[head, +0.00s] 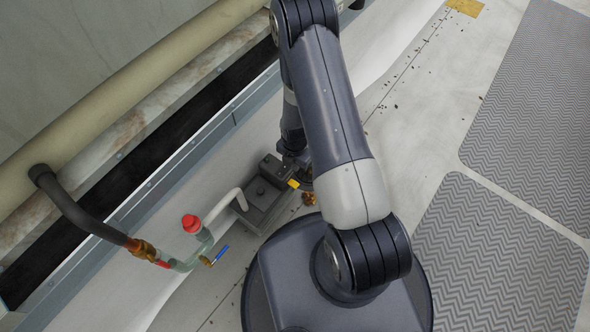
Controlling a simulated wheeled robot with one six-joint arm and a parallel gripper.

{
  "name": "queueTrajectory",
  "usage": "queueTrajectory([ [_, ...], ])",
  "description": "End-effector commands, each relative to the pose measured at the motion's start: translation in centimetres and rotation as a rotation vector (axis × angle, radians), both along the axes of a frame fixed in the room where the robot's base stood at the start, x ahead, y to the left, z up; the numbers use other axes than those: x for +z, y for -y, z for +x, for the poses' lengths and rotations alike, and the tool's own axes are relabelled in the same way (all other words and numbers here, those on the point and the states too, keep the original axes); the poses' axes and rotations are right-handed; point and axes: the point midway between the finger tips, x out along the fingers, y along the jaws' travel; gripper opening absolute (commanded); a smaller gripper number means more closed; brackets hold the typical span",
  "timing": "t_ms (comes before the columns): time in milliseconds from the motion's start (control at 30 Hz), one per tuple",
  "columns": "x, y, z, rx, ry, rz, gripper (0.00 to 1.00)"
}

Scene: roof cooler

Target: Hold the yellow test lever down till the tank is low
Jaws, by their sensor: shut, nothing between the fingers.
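The yellow test lever (293,184) is a small tab at the right end of a dark grey box-like unit (262,194), which appears to be the tank. My gripper (297,168) is shut and reaches down right beside the lever. Part of it is hidden behind my arm, so I cannot tell whether it touches the lever or whether the lever is pressed. The water level inside the tank cannot be seen from here.
A white pipe (222,207) joins the tank to a clear trap with a red cap (191,222) and a blue valve handle (221,253). A dark hose (80,212) runs left to a beige pipe (130,75). Grey walkway mats (500,255) lie at right; debris is scattered between.

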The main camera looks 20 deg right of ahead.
Motion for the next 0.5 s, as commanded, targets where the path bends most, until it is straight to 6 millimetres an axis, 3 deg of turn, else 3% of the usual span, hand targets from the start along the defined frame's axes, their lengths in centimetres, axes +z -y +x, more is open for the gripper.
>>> queueTrajectory([
  [300, -7.2, 0.0, -0.1, 0.000, -0.004, 0.000, 0.00],
  [500, -10.7, 0.0, -0.1, 0.000, -0.001, 0.000, 0.00],
])
